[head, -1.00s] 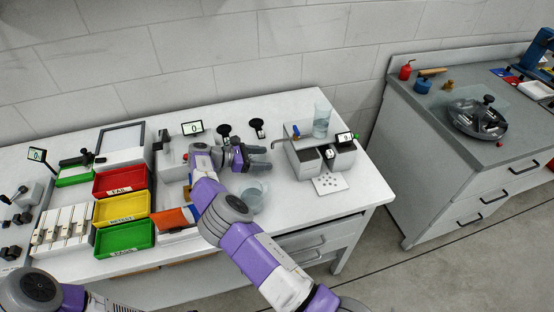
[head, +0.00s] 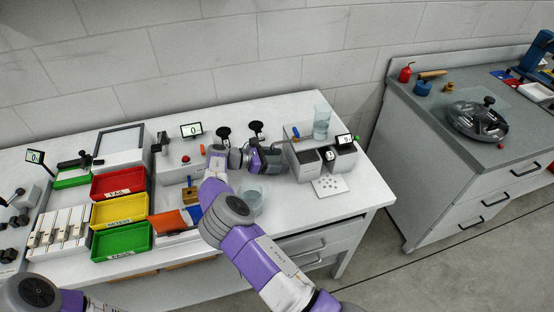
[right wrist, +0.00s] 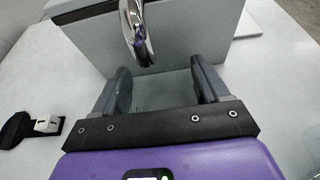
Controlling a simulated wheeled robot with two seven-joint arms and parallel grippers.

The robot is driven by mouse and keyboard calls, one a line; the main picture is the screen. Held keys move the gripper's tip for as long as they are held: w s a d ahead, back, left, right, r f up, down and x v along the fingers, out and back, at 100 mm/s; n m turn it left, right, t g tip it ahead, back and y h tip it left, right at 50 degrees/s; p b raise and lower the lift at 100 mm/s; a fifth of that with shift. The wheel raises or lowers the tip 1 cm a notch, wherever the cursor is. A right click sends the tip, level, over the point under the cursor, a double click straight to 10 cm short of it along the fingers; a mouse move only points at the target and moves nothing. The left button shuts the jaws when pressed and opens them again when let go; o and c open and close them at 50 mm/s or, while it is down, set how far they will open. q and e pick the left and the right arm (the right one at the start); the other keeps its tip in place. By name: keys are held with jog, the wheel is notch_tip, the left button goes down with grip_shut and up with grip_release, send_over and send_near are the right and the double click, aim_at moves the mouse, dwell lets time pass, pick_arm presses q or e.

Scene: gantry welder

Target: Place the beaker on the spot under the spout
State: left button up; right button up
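A clear beaker (head: 252,197) stands on the white table, partly hidden behind my right arm; what looks like its curved edge shows at the right border of the right wrist view (right wrist: 310,150). A curved chrome spout (right wrist: 135,35) sticks out from a grey housing in the right wrist view. My right gripper (head: 280,157) is at the left side of the grey two-bay unit (head: 308,172). In the right wrist view its fingers (right wrist: 160,88) are apart below the spout, with only a grey patch visible between them. My left gripper is out of view.
A taller clear vessel (head: 321,122) stands on the unit's back. A white card with dark dots (head: 329,187) lies in front of it. Red (head: 118,183), yellow (head: 120,211) and green (head: 122,241) trays fill the left. The table's front right is clear.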

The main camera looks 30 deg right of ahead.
jog(key=o, duration=0.3)
jog(key=shift+o, duration=0.2)
jog(key=shift+a+r, duration=0.15)
jog(key=shift+r, duration=0.05)
jog(key=p+v, duration=0.1)
jog(key=v, duration=1)
jog(key=shift+a+p, duration=0.3)
jog(key=shift+p, duration=0.05)
jog(key=shift+w+r, duration=0.1)
jog(key=shift+r, duration=0.1)
